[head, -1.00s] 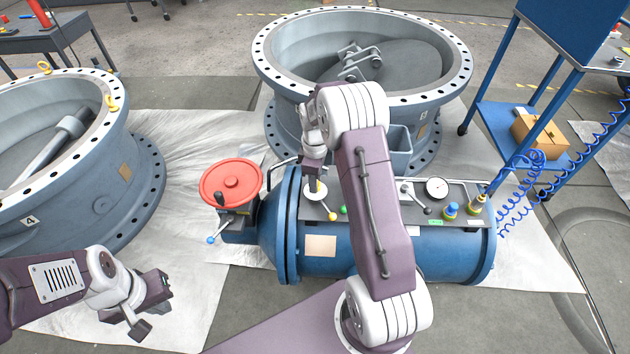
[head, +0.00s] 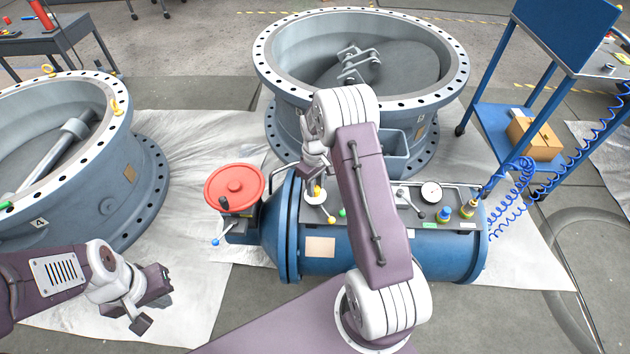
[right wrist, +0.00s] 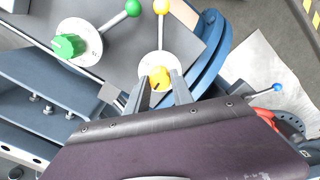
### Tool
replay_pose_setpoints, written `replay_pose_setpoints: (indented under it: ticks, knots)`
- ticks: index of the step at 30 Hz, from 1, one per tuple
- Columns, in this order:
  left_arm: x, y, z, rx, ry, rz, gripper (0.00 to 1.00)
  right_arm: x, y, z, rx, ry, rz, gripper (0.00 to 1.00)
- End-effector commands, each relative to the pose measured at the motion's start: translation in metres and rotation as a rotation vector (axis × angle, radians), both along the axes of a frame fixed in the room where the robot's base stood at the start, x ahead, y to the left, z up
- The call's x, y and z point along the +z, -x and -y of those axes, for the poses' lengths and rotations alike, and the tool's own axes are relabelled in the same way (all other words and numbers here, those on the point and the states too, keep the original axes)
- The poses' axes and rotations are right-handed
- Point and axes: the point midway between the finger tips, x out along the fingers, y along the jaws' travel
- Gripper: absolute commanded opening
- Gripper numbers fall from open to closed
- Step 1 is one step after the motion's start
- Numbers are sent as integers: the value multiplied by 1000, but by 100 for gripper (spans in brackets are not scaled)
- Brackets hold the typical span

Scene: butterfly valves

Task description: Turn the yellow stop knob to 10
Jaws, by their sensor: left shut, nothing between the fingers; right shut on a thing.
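The yellow stop knob (right wrist: 160,77) sits on a white round dial plate (right wrist: 153,65) on the blue tank's top panel. A lever with a yellow ball end (right wrist: 161,7) reaches out from that plate; the ball also shows in the head view (head: 332,219). My right gripper (right wrist: 163,86) is shut on the yellow knob, one finger on each side. In the head view my right gripper (head: 317,183) points down at the panel. Any scale marks on the plate are too small to read. My left gripper (head: 150,300) is shut and empty at the lower left, away from the tank.
A green knob (right wrist: 68,45) with a green-ball lever (right wrist: 133,8) stands beside the yellow one. The tank (head: 350,252) also carries a red handwheel (head: 235,186) and a gauge (head: 431,192). Large valve rings (head: 455,85) stand behind and left. A blue cart (head: 490,125) is at right.

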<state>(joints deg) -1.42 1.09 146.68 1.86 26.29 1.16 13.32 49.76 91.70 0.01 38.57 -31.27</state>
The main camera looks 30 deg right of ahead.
Motion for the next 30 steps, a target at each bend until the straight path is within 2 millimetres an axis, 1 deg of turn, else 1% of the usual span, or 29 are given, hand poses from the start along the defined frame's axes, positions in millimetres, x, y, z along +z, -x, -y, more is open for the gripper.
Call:
replay_pose_setpoints:
  ticks: [1,3,15,21,30]
  knots:
    - [9,0,0,0,0,0,0,4,0,0,-42,0,-2,0]
    - [14,0,0,0,0,0,0,4,0,0,-108,0,-1,0]
    - [34,0,0,0,0,0,0,2,0,1,-427,0,0,0]
    - [39,0,0,0,0,0,0,1,-1,1,-528,0,2,0]
    - [42,0,0,0,0,0,0,1,-1,1,-595,0,3,0]
